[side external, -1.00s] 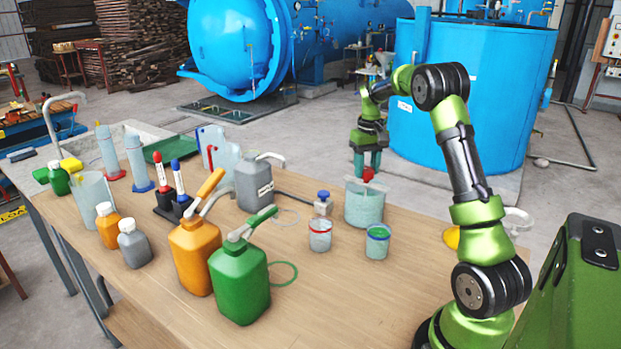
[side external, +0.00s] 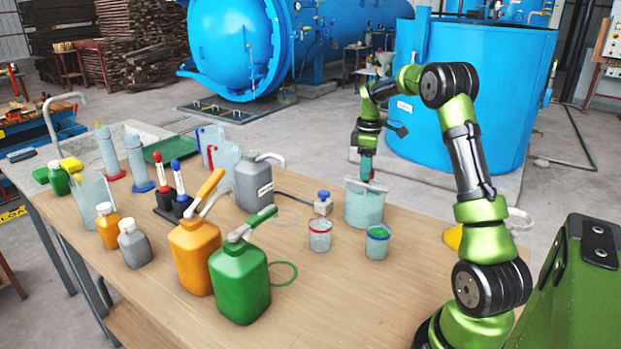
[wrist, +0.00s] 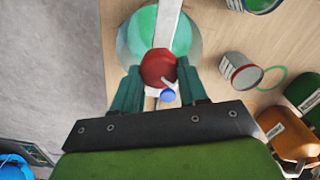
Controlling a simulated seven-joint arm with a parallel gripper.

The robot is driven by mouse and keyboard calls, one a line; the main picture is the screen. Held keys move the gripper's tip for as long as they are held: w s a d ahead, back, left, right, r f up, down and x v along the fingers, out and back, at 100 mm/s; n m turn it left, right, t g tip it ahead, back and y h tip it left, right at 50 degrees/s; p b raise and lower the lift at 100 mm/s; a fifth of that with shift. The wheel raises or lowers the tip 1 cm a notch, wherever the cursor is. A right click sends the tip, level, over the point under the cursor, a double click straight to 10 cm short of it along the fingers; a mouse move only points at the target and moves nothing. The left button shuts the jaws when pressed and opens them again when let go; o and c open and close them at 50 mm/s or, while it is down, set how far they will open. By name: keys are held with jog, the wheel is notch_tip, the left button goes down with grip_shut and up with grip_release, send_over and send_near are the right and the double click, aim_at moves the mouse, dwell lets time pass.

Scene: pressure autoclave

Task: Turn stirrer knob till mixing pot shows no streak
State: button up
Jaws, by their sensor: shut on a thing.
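The mixing pot (side external: 364,206) stands at the back right of the table, a pale translucent vessel with blue-green contents. In the wrist view the pot (wrist: 188,40) shows a brighter green area left of a pale bar (wrist: 166,25) and a greyer teal area right of it. I cannot tell clearly whether a streak shows. The red stirrer knob (wrist: 158,68) sits over the pot's near edge in that view. My gripper (side external: 366,172) points down above the pot, its teal fingers on both sides of the knob and shut on it. In the side view the fingers mostly hide the knob.
A green-rimmed cup (side external: 377,243), a red-rimmed cup (side external: 320,236) and a blue-capped bottle (side external: 323,206) stand near the pot. Green (side external: 240,283) and orange (side external: 195,258) jugs stand at the front. The table's right front is clear.

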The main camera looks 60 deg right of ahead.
jog(key=shift+r+n, duration=0.1)
jog(key=shift+n, duration=1.6)
jog(key=o, duration=1.1)
jog(key=shift+c, duration=0.2)
notch_tip(320, 180, up, 17)
